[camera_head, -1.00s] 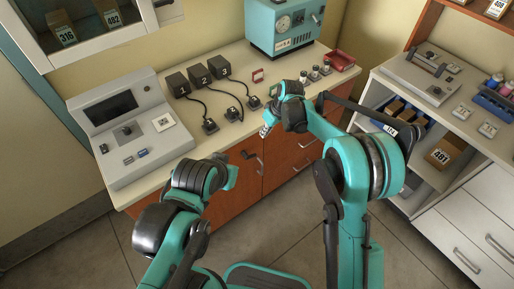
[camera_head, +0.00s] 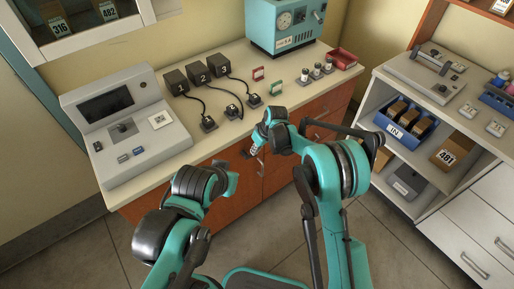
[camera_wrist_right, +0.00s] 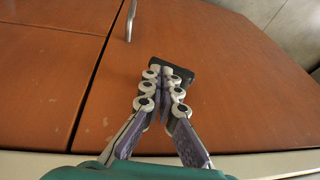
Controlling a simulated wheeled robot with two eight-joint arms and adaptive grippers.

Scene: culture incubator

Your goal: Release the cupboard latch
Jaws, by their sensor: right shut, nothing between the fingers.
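The red-brown cupboard (camera_head: 235,185) is below the counter, its doors facing me. A dark block (camera_wrist_right: 184,75), which looks like the latch, sits on the door face in the right wrist view. My right gripper (camera_wrist_right: 164,72) is shut and empty, its fingertips right at this block; whether they touch it I cannot tell. The right gripper (camera_head: 254,149) also shows in the head view, in front of the door near the counter edge. A metal door handle (camera_wrist_right: 131,20) stands beyond the fingertips. My left arm is at lower left in the head view; its fingers are hidden.
The counter (camera_head: 225,125) carries a grey console (camera_head: 125,120), black numbered boxes (camera_head: 200,75) with cables, a teal machine (camera_head: 285,25) and a red tray (camera_head: 342,58). A white shelf unit (camera_head: 445,185) with a blue bin (camera_head: 405,122) stands at right. Floor is clear between.

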